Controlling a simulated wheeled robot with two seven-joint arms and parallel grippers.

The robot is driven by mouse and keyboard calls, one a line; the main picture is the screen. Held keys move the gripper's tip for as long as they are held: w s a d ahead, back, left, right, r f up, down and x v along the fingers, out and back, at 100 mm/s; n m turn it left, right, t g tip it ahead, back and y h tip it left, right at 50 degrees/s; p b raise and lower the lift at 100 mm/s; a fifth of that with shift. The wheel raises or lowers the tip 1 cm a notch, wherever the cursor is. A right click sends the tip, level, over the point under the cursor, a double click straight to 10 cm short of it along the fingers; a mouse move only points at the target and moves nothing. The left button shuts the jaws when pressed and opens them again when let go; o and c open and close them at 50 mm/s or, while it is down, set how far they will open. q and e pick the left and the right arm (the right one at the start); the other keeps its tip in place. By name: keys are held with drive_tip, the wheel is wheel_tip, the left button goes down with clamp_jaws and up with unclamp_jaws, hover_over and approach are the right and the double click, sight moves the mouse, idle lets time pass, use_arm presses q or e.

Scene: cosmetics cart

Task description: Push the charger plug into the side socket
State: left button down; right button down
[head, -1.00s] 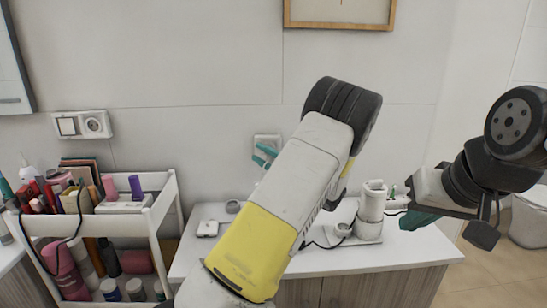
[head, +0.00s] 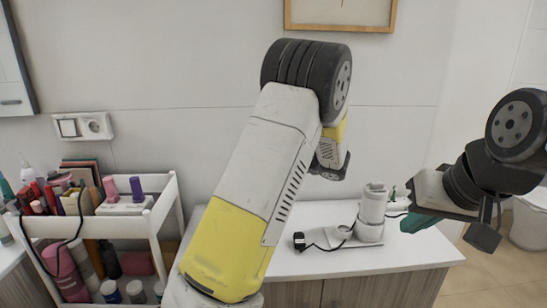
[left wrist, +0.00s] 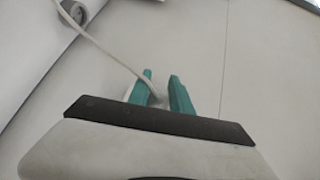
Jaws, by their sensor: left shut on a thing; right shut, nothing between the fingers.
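My left gripper is hidden behind my raised left arm in the head view. In the left wrist view its teal fingers (left wrist: 160,92) are shut on a small pale piece, likely the charger plug (left wrist: 156,99), mostly hidden between them. A pale cable (left wrist: 105,50) runs from there to the upper left. A wall plate with a switch and round socket (head: 94,125) is above the cart in the head view. I cannot tell whether it is the side socket. My right gripper (head: 416,222) is shut and empty, right of the white device on the counter.
The white cart (head: 150,215) at left holds many cosmetics. The white counter (head: 400,252) carries a white device (head: 372,208) and a black plug (head: 299,240) on a dark cable. A rounded pale fitting with a dark opening (left wrist: 75,12) is at the wrist view's upper left.

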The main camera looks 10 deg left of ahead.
use_arm(q)
drive_tip(key=shift+f, duration=0.2)
idle(0.5)
drive_tip(key=shift+a+f, duration=0.1)
drive_tip(key=shift+f, duration=0.35)
idle(0.4)
drive_tip(key=shift+w+a, duration=0.2)
drive_tip(key=shift+w, duration=0.55)
drive_tip(key=shift+w+a, duration=0.2)
drive_tip(key=shift+w, duration=0.55)
drive_tip(key=c, duration=1.1)
unclamp_jaws()
drive_tip(key=v, duration=0.7)
drive_tip(key=shift+d, duration=0.3)
